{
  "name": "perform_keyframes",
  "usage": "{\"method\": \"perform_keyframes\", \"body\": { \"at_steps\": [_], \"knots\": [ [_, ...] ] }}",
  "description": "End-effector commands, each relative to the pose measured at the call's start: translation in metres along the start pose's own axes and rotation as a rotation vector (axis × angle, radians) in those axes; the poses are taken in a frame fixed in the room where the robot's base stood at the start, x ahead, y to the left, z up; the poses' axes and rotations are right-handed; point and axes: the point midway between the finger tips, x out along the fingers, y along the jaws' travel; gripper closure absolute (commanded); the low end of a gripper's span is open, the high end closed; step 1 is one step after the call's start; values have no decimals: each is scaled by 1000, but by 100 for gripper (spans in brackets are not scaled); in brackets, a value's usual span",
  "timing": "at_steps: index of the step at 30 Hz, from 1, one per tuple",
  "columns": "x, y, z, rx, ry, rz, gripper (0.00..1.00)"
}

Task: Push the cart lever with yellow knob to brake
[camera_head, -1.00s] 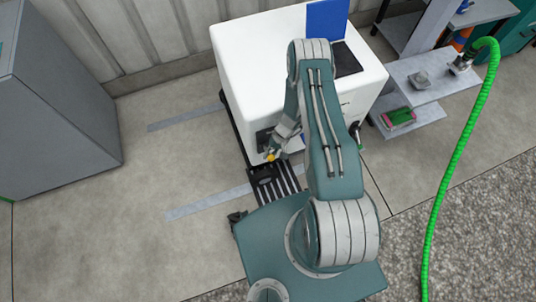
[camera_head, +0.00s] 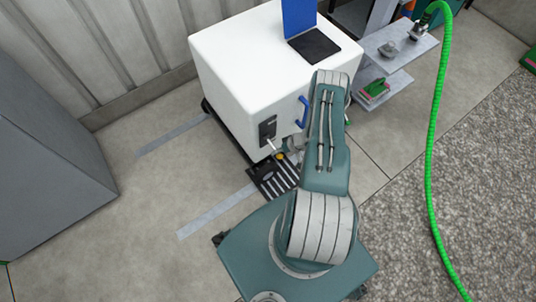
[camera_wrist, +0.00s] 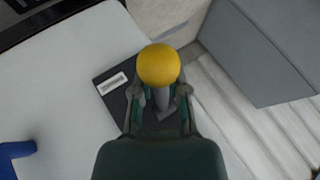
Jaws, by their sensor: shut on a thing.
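The yellow knob (camera_wrist: 159,65) tops a grey lever stem (camera_wrist: 162,98) that comes out of a black plate (camera_wrist: 111,82) on the white cart's face. In the head view the small yellow knob (camera_head: 280,156) shows below the black plate (camera_head: 267,130), with a pale stem between. My gripper (camera_wrist: 160,95) is shut on the lever, its two fingers on either side of the stem just under the knob. In the head view my gripper (camera_head: 292,152) is partly hidden by my arm. The white cart (camera_head: 240,60) stands in front of me.
A blue handle (camera_head: 303,112) sits on the cart's face right of the lever. A black slotted step (camera_head: 270,180) lies low at its front. A grey cabinet (camera_head: 45,160) stands left, shelves (camera_head: 400,42) and a green hose (camera_head: 432,130) right. Floor between cabinet and cart is clear.

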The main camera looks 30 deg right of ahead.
Motion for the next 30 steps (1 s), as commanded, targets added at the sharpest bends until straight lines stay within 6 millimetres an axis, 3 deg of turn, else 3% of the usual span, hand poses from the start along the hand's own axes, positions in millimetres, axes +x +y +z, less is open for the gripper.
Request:
{"method": "perform_keyframes", "body": {
  "at_steps": [1, 15, 30],
  "knots": [
    [3, 4, 10, -10, 26, -10, 100],
    [23, 22, 9, -188, 293, -59, 100],
    [28, 25, 7, -235, 364, -73, 100]
  ]
}}
